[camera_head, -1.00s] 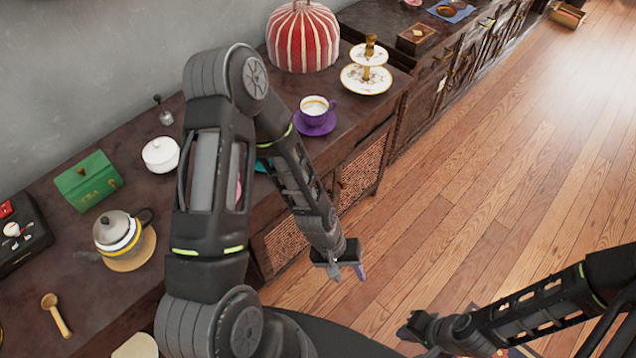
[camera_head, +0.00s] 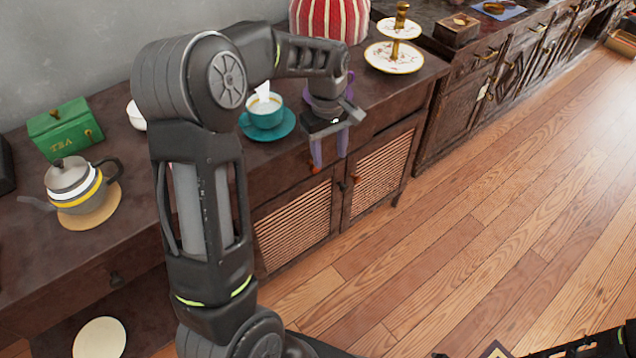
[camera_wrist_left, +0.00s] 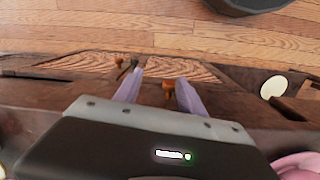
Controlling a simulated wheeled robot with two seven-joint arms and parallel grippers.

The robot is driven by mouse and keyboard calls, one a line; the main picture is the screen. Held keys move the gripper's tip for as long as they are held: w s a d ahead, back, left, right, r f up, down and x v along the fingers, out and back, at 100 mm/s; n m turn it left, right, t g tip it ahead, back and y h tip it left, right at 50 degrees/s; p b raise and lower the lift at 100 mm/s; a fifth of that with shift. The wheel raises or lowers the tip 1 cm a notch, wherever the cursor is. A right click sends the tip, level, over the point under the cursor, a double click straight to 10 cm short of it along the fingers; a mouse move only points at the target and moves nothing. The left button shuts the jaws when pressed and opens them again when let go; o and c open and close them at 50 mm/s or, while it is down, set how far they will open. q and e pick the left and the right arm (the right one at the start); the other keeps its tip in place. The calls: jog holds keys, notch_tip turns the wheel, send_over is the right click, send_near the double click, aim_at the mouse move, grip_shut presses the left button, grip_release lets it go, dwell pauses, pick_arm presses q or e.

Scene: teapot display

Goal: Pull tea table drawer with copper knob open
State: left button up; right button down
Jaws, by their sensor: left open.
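The dark wooden tea table (camera_head: 35,270) runs along the wall, with a drawer-height front strip (camera_head: 386,132) above its woven doors. My left gripper (camera_head: 329,160) is open at this front, fingers pointing down in the head view. The drawer front looks flush. My right gripper is cut off below the head view.
A teal cup (camera_head: 265,112) on a saucer stands near the table's front edge, left of my gripper. A tiered plate stand (camera_head: 394,57), red striped dome (camera_head: 330,18) and teapot (camera_head: 75,183) also stand on top.

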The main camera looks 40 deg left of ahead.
pick_arm(q)
jog(key=shift+n+y, duration=0.3)
jog(key=shift+n, duration=0.5)
jog(key=a+r, duration=0.1)
jog(key=s+a+r, duration=0.1)
jog(key=a, duration=0.1)
jog(key=shift+r+b, duration=0.3)
jog(key=shift+b, duration=0.05)
jog(key=shift+s+a+r, duration=0.1)
jog(key=shift+r, duration=0.15)
pick_arm(e)
jog(key=shift+f, duration=0.9)
pick_arm(q)
jog(key=shift+f, duration=0.15)
notch_tip(320, 180, down, 8)
jog(key=shift+r+b, duration=0.15)
jog(key=shift+b, duration=0.45)
pick_arm(e)
jog(key=shift+f, duration=0.75)
pick_arm(q)
grip_shut()
